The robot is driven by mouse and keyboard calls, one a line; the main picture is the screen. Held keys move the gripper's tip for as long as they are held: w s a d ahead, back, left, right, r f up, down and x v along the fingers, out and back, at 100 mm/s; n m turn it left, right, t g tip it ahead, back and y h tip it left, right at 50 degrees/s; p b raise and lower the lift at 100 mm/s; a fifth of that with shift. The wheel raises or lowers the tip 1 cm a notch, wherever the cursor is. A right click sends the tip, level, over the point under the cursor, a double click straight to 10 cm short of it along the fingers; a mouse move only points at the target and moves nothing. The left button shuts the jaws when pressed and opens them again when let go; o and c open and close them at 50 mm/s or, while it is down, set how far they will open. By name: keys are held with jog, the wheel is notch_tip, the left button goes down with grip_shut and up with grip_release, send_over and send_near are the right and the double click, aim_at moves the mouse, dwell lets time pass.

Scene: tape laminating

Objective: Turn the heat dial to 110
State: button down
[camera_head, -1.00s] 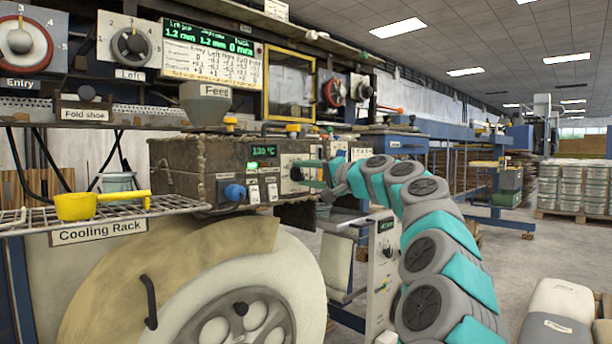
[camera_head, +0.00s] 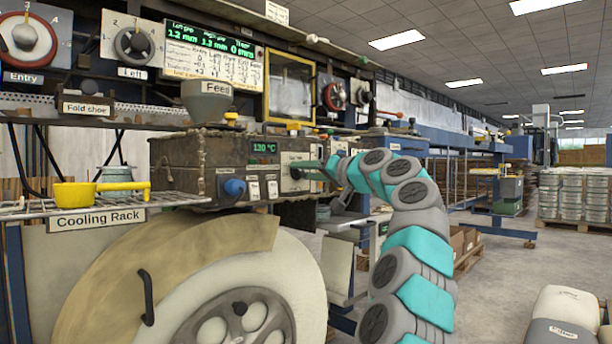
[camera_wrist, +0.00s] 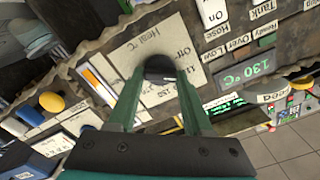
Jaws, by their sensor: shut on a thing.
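The heat dial is a small dark round knob on a pale plate marked "Heat °C" on the front of a brown metal box (camera_head: 185,170). In the wrist view the dial (camera_wrist: 160,68) sits between the tips of my gripper's green fingers, and the gripper (camera_wrist: 158,78) is shut on it. In the head view my gripper (camera_head: 308,171) reaches the dial's plate from the right. A green display (camera_head: 263,147) on the box reads 130 °C; it also shows in the wrist view (camera_wrist: 245,70). The dial's pointer and the numbers under the fingers cannot be read clearly.
A blue knob (camera_head: 234,188) and small labelled switches are left of and below the dial. A cooling rack (camera_head: 90,207) with a yellow scoop (camera_head: 85,194) stands at the left. A big wheel (camera_head: 215,290) is below the box.

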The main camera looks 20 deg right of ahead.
jog(key=shift+n, duration=0.4)
jog(key=shift+c, duration=1.8)
grip_release()
jog(key=shift+s, duration=0.1)
jog(key=b+v, duration=0.2)
jog(key=v, duration=0.5)
jog(key=shift+s, duration=0.25)
jog(key=shift+d, duration=0.1)
